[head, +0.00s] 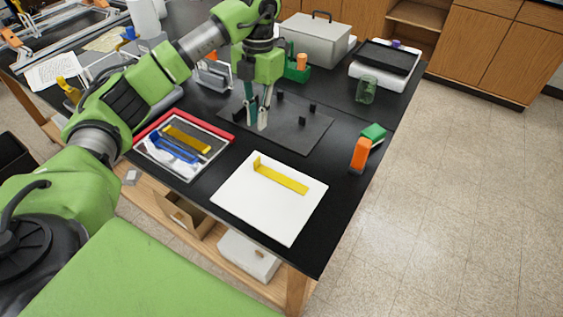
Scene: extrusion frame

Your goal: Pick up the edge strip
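A yellow strip (281,179) with a short upturned tab at its left end lies on a white square board (268,213) near the table's front. Another yellow strip (187,139) lies in a shallow tray (213,157) beside blue pieces. I cannot tell for certain which is the edge strip. My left gripper (258,117) points down over a dark plate (300,138), behind the white board and apart from both yellow strips. Its fingers are small in the picture, with a teal shape beside or between them, so its opening is unclear. My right gripper is out of view.
A red bar (155,126) lies along the tray's edge. An orange and green item (361,154) stands at the table's right edge. A green glass (366,90), a scale-like device (383,66) and a grey case (312,42) stand farther back. Small black blocks stand on the dark plate.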

